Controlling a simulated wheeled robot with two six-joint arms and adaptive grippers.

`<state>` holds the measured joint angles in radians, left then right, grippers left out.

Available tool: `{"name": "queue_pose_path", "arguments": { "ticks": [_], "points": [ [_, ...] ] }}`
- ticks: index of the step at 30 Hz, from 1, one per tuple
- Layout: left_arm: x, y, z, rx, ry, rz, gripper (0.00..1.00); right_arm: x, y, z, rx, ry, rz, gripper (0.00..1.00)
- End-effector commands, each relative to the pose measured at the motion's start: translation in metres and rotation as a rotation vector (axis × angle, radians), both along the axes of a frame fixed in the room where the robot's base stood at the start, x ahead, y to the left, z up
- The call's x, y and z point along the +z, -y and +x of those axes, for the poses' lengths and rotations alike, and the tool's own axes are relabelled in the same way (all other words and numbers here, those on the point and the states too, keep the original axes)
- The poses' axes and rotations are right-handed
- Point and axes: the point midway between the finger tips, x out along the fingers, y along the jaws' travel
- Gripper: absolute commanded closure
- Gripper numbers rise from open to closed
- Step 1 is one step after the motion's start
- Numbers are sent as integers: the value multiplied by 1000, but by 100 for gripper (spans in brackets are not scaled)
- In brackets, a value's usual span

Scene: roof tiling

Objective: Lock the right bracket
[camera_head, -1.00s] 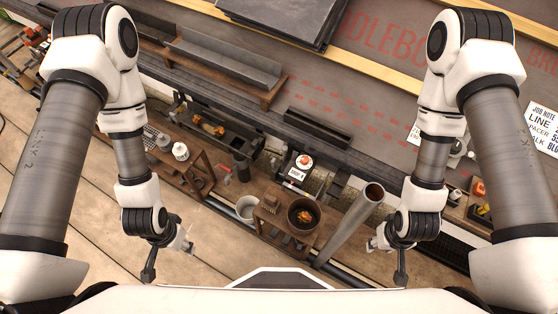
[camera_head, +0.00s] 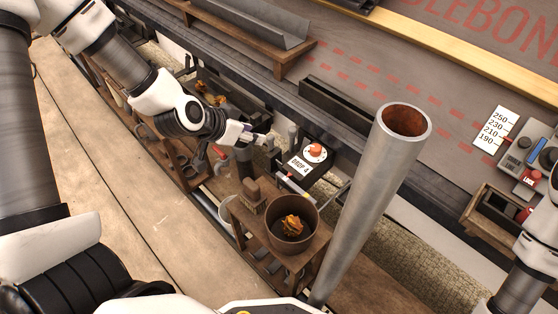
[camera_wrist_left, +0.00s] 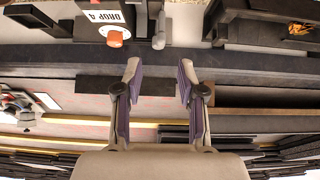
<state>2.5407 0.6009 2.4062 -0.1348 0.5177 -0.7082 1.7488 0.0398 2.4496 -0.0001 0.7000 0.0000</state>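My left gripper (camera_head: 258,139) reaches in from the left, in front of the dark wall edge and left of the DROP 4 plate. In the left wrist view its two fingers (camera_wrist_left: 159,75) are apart with nothing between them. The white DROP 4 plate (camera_head: 301,164) carries an orange-red knob (camera_head: 315,150); the knob also shows in the left wrist view (camera_wrist_left: 115,39). Grey bracket-like metal bars (camera_head: 337,194) stand beside the plate. A grey upright bar (camera_wrist_left: 158,30) shows just beyond the fingers. I cannot tell which part is the right bracket. My right gripper is out of view.
A tall grey pipe (camera_head: 376,190) stands right of the plate. A brown pot (camera_head: 292,228) with orange contents sits on a wooden stand. A long dark gutter piece (camera_head: 348,106) lies behind.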

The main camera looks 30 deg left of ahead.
Motion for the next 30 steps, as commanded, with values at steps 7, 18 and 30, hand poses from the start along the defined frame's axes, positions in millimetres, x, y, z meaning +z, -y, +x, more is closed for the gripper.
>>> {"name": "queue_pose_path", "arguments": {
  "ticks": [7,18,30],
  "points": [
    [-17,4,16,-3,20,6,60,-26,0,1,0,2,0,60],
    [-55,18,54,-1,18,2,60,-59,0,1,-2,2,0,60],
    [-54,18,55,0,18,0,100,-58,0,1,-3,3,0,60]
  ]
}}
